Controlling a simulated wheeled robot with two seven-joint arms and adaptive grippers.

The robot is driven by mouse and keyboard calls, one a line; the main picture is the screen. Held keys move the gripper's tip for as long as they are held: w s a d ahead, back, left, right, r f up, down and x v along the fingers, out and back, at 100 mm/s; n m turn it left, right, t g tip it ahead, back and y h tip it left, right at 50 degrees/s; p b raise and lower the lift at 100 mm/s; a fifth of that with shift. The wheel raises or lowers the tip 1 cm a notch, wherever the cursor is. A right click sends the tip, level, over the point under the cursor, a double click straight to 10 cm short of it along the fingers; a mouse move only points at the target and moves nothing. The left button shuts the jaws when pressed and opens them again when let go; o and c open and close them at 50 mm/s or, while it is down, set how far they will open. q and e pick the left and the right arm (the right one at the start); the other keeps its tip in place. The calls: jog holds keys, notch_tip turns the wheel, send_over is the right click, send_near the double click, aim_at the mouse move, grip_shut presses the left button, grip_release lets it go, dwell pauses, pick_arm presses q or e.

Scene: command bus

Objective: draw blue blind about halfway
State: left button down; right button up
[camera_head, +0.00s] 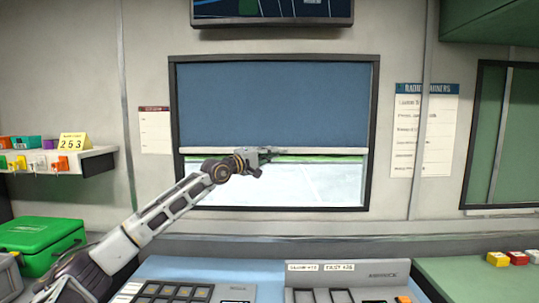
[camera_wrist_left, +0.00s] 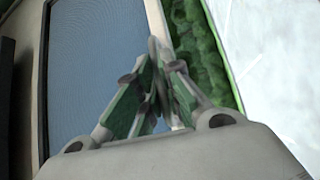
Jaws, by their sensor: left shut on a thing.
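The blue blind (camera_head: 270,100) covers the upper part of the window, and its pale bottom bar (camera_head: 325,151) hangs a little below the middle of the frame. Below the bar the window is uncovered and bright. My left gripper (camera_head: 268,153) is shut on the bottom bar, near its middle. The left wrist view shows the fingers (camera_wrist_left: 160,85) closing at the bar (camera_wrist_left: 158,30), with the blue blind (camera_wrist_left: 95,60) to the left. The fingers hide the exact contact. My right gripper is not in view.
A dark window frame (camera_head: 374,120) surrounds the blind. A screen (camera_head: 270,12) is mounted above. A console (camera_head: 250,272) with keys stands below. A green case (camera_head: 40,240) and a shelf (camera_head: 95,158) with small items are at left. The wall around the window is flat.

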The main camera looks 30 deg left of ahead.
pick_arm(q)
jog(key=c, duration=1.6)
grip_release()
jog(key=shift+o, duration=0.2)
jog(key=shift+s, duration=0.2)
jog(key=v, duration=0.7)
